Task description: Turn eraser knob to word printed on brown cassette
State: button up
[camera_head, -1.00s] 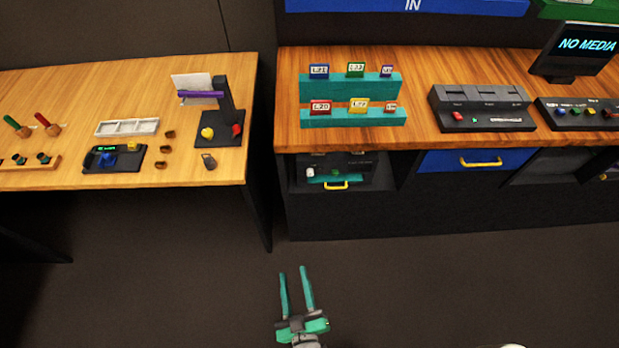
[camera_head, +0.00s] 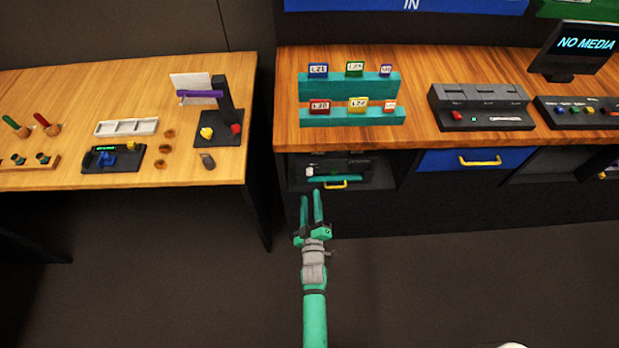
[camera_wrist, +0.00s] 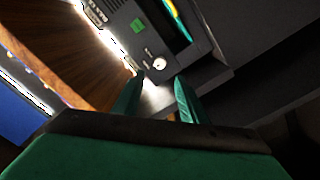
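In the head view, a dark device (camera_head: 350,163) sits in the open bay under the wooden counter, with a small white knob (camera_head: 311,170) at its left; I cannot tell for sure that it is the eraser. In the wrist view the white knob (camera_wrist: 159,63) shows beyond my fingertips, beside a green square (camera_wrist: 137,25). My gripper (camera_head: 311,194) is open and empty, in front of the bay, with fingers apart in the wrist view (camera_wrist: 155,88). Small framed labels stand on a teal rack (camera_head: 350,87); an orange-brown one (camera_head: 390,105) is at its lower right, its word too small to read.
A blue drawer (camera_head: 465,160) is to the right. A grey slotted console (camera_head: 480,107) and a "NO MEDIA" screen (camera_head: 580,48) stand on the counter. A light wooden table (camera_head: 60,95) is at left. The floor in front is clear.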

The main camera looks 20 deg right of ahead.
aim_at(309, 174)
jog(key=x, duration=0.9)
jog(key=shift+w, duration=0.3)
grip_shut()
